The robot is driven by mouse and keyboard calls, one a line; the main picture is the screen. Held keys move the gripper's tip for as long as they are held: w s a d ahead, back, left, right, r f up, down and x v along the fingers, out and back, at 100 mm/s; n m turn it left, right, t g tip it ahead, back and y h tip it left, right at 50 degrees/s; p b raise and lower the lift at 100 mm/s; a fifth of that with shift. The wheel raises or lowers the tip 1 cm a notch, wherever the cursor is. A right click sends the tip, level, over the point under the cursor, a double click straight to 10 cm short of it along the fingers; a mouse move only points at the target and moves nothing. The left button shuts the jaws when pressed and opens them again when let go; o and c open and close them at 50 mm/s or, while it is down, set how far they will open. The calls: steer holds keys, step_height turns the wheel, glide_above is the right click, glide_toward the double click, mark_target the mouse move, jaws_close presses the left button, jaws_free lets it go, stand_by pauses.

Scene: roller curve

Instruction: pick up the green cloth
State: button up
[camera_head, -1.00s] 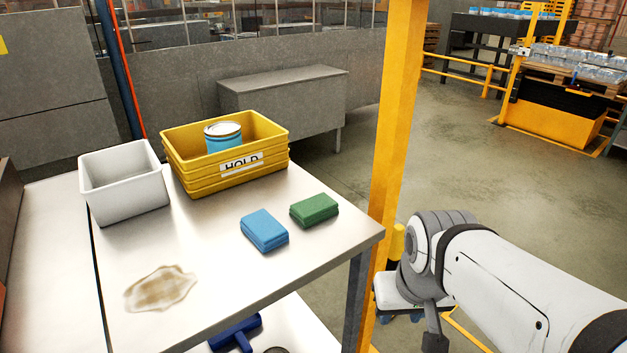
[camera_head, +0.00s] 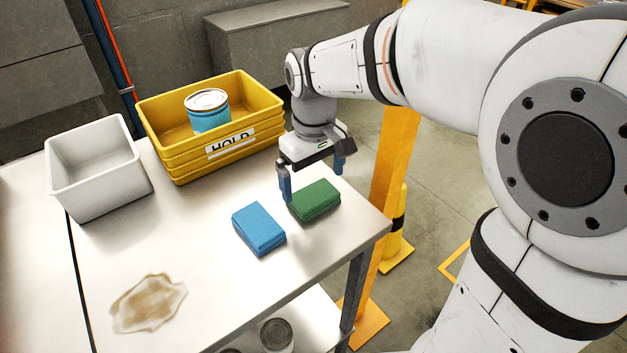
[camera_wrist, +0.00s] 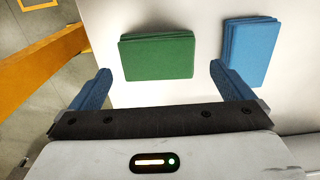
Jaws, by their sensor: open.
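The green cloth (camera_head: 315,200) lies folded flat on the metal table, near its right edge. It also shows in the wrist view (camera_wrist: 158,57), ahead of and between my blue fingertips. My gripper (camera_head: 312,180) is open and empty, pointing down just above and behind the green cloth. In the wrist view the two fingers of my gripper (camera_wrist: 160,82) stand wide apart, wider than the cloth. Whether a finger touches the cloth cannot be told.
A folded blue cloth (camera_head: 258,229) lies just left of the green one. A yellow HOLD crate (camera_head: 165,112) with a blue can (camera_head: 208,112) and a white bin (camera_head: 100,180) stand behind. A brown spill (camera_head: 148,303) lies front left. A yellow post (camera_head: 392,165) stands beyond the right edge.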

mark_target(313, 193)
steer(key=f, duration=0.3)
steer(key=f+p, duration=0.1)
steer(key=f, duration=0.1)
steer(key=shift+w+f, duration=0.2)
steer(key=shift+w, duration=0.15)
steer(key=shift+c, duration=0.2)
steer(key=c, duration=0.7)
step_height(313, 193, up, 10)
steer(key=shift+r+b, duration=0.1)
steer(key=shift+b, duration=0.4)
steer(key=o, duration=0.4)
steer(key=shift+c, duration=1.3)
